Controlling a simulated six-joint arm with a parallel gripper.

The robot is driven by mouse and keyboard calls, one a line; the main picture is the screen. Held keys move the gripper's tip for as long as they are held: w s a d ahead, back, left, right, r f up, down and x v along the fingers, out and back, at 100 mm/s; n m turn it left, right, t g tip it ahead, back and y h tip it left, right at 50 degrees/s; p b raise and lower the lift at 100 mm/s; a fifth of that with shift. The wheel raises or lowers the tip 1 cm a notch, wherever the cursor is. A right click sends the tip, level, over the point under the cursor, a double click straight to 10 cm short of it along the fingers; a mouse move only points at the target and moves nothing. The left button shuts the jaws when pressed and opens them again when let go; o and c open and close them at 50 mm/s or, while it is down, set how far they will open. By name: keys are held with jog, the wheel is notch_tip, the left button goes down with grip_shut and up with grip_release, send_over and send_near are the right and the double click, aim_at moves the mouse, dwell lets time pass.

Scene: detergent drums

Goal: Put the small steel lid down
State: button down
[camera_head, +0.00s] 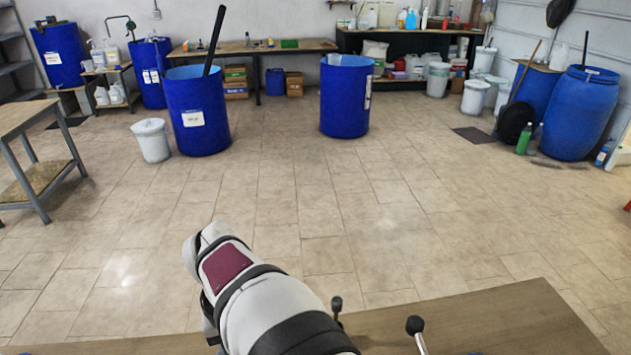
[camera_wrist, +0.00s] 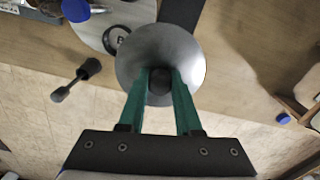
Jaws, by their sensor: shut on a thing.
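The small steel lid (camera_wrist: 133,52) is a round grey metal disc with a dark knob in its middle. My gripper (camera_wrist: 160,78) has two green fingers and is shut on this knob in the wrist view. The lid hangs beyond the fingertips and hides what lies straight behind it. I cannot tell how high it is above the wooden table top (camera_wrist: 235,65). In the head view the lid and gripper do not show.
A larger grey disc (camera_wrist: 90,32) with a black ring lies partly behind the lid. A black double-ended object (camera_wrist: 76,80) and a blue round thing (camera_wrist: 75,9) are at left. A dark strip (camera_wrist: 182,14) is above. Bare wood shows at right. Blue drums (camera_head: 345,100) stand far off.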

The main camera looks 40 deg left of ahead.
jog(key=w+d+r+m, duration=0.3)
jog(key=w+d+m, duration=0.1)
jog(key=w+d, duration=0.6)
jog(key=w+d+r+m, duration=0.2)
jog(key=w+d, duration=0.1)
jog(key=d, duration=0.6)
jog(key=w+d+r+m, duration=0.3)
jog(key=d, duration=0.6)
jog(key=w+d+r+m, duration=0.2)
jog(key=w+d, duration=0.1)
jog(key=d, duration=0.7)
jog(key=w+a+f, duration=0.4)
jog(key=w+a, duration=0.2)
jog(key=a, duration=0.4)
jog(key=w+a+f, duration=0.4)
jog(key=w+a, duration=0.3)
jog(key=a, duration=0.3)
notch_tip(320, 180, down, 18)
jog(key=shift+a+f, duration=0.1)
jog(key=shift+f, duration=0.15)
